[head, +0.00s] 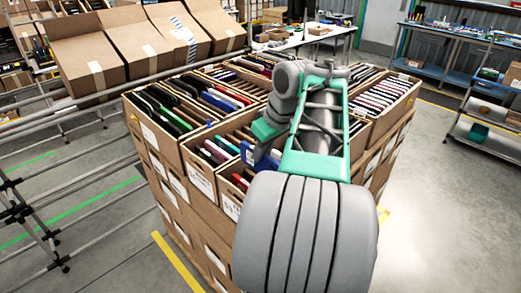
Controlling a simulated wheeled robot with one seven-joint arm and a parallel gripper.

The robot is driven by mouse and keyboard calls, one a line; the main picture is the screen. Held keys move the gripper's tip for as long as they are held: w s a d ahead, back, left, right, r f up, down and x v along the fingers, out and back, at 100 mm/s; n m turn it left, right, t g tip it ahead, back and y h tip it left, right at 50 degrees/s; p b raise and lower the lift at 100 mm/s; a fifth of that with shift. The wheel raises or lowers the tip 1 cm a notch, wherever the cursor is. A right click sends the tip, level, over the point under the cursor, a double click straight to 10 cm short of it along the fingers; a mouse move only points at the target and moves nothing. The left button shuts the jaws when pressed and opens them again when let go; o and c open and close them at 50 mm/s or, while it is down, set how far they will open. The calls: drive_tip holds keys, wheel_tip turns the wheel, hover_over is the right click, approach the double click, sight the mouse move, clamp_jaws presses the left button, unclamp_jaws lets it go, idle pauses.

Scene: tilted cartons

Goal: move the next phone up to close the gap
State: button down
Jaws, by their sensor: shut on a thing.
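Phones stand on edge in rows inside open cardboard cartons at the top of a stack. A near carton (201,177) holds several phones, among them a pink one (213,152) and purple ones beside it. My gripper (252,155) is over the right side of this near carton, shut on a blue phone (247,154). The phone's lower part and the fingertips are small and hard to make out. My arm hides much of the cartons to the right and behind.
A right carton (402,107) holds a tight row of pale-edged phones. Tilted closed cartons (88,62) rest on a metal rack at the left. Open floor (455,200) lies to the right.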

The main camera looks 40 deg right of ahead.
sight(272, 159)
drive_tip(key=shift+f+b, duration=3.85)
drive_tip(key=shift+f, duration=0.65)
drive_tip(key=shift+f, duration=0.3)
drive_tip(key=c, duration=1.3)
unclamp_jaws()
drive_tip(key=shift+s, duration=0.1)
drive_tip(key=shift+c, duration=0.2)
drive_tip(key=shift+r, duration=0.1)
drive_tip(key=p+v, duration=0.2)
drive_tip(key=v, duration=0.5)
drive_tip(key=shift+s+r, duration=0.2)
drive_tip(key=shift+r, duration=0.1)
